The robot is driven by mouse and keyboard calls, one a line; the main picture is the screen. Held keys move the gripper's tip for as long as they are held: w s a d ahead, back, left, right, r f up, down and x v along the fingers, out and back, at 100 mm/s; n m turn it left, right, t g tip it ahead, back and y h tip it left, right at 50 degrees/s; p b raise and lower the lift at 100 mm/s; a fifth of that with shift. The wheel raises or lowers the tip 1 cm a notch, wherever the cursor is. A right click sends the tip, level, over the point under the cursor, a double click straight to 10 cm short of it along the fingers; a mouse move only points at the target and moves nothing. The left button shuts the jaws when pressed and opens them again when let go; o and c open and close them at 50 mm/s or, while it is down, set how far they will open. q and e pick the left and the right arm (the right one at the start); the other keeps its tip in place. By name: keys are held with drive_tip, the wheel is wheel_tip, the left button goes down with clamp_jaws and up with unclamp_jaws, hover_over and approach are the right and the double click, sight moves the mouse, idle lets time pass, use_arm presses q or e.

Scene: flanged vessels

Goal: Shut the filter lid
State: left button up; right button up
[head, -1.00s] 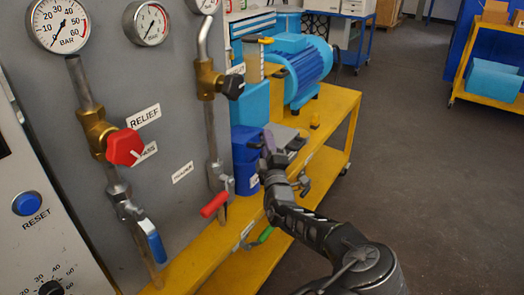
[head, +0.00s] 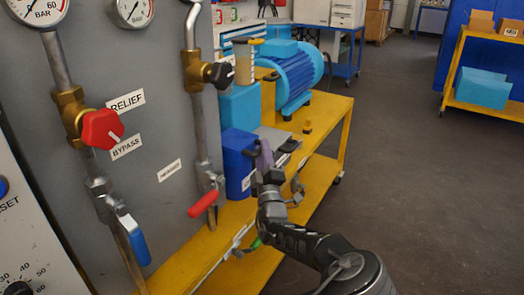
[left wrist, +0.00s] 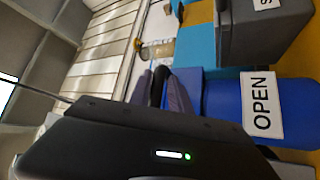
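A dark blue box-like housing (head: 236,165) with a white label stands on the yellow bench beside the grey panel. A grey part (head: 282,138) with a white label lies to its right; I cannot tell for sure which piece is the filter lid. In the left wrist view, a blue rounded body (left wrist: 222,100) carries an OPEN label (left wrist: 262,105), and a grey block (left wrist: 270,30) bears a partly cut-off label. My left gripper (head: 264,155) is in front of the housing and grey part, fingers close together and apparently empty. Its fingers (left wrist: 165,90) also show in the wrist view. Contact is unclear.
Left of the housing, a red-handled valve (head: 203,204) sticks out from the grey panel (head: 155,90). A blue motor (head: 292,75) and a clear cylinder (head: 246,62) stand behind.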

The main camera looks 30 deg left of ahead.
use_arm(q)
drive_tip(key=shift+r, duration=0.1)
drive_tip(key=v, duration=0.8)
idle(0.6)
